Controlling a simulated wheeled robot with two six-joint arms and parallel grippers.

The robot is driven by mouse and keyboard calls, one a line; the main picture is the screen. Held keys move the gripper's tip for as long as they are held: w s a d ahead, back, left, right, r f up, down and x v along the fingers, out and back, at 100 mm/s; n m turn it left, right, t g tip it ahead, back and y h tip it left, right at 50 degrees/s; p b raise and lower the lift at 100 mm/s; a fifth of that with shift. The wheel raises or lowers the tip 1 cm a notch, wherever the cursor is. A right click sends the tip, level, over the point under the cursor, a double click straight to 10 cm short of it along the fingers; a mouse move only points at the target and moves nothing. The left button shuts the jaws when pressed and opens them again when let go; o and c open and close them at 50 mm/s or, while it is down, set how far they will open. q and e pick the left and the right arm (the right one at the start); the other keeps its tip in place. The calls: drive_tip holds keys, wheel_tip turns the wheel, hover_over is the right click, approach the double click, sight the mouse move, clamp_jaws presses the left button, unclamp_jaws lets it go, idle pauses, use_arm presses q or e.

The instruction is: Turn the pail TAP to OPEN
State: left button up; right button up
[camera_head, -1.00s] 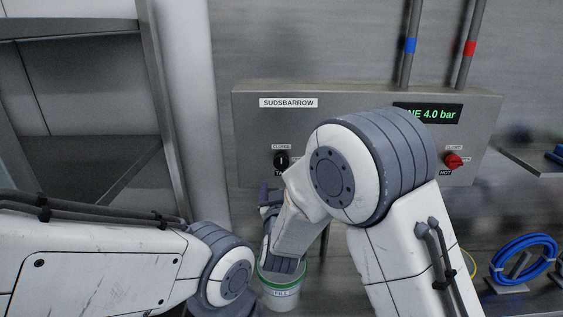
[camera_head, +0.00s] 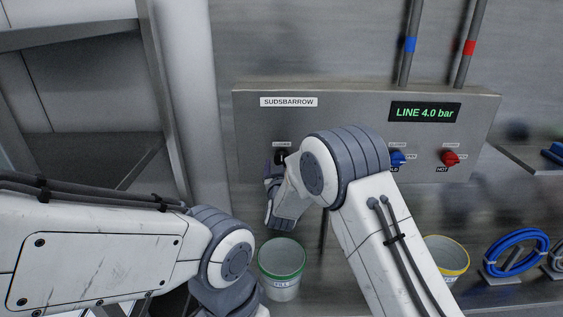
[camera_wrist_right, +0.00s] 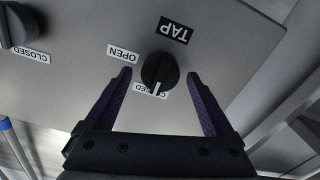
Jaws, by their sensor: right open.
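The black TAP knob (camera_wrist_right: 158,70) shows in the right wrist view, on the grey panel below the dark TAP label (camera_wrist_right: 173,30). Its white pointer mark points to the CLOSED label (camera_wrist_right: 150,91), which it partly covers. The OPEN label (camera_wrist_right: 122,53) is to the knob's left. My right gripper (camera_wrist_right: 158,75) is open, its fingertips on either side of the knob with gaps visible. In the head view the knob (camera_head: 281,155) is partly hidden by my right gripper (camera_head: 272,168). My left arm is in the head view, but its gripper is not visible.
A green-rimmed pail (camera_head: 282,280) stands below the tap. A blue knob (camera_head: 397,159) and a red knob (camera_head: 450,158) are farther right on the panel (camera_head: 350,105). A yellow-rimmed pail (camera_head: 452,258) and a blue hose coil (camera_head: 520,258) are at lower right.

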drive_tip(key=shift+c, duration=0.3)
drive_tip(key=c, duration=1.3)
drive_tip(key=shift+f+m+b, duration=0.1)
drive_tip(key=shift+m+b, duration=0.2)
drive_tip(key=shift+b, duration=0.4)
drive_tip(key=m+b, duration=0.4)
drive_tip(key=b, duration=0.2)
drive_tip(key=m+b, duration=0.5)
drive_tip(key=b, duration=0.2)
drive_tip(key=m+b, duration=0.4)
drive_tip(key=b, duration=0.2)
drive_tip(key=shift+d+f+m, duration=0.2)
drive_tip(key=shift+d+m, duration=0.05)
drive_tip(key=shift+m, duration=0.15)
drive_tip(key=shift+r+m+b, duration=0.15)
drive_tip(key=shift+m+b, duration=1.65)
drive_tip(key=shift+b, duration=0.05)
drive_tip(key=o, duration=1.4)
drive_tip(key=shift+c, duration=0.2)
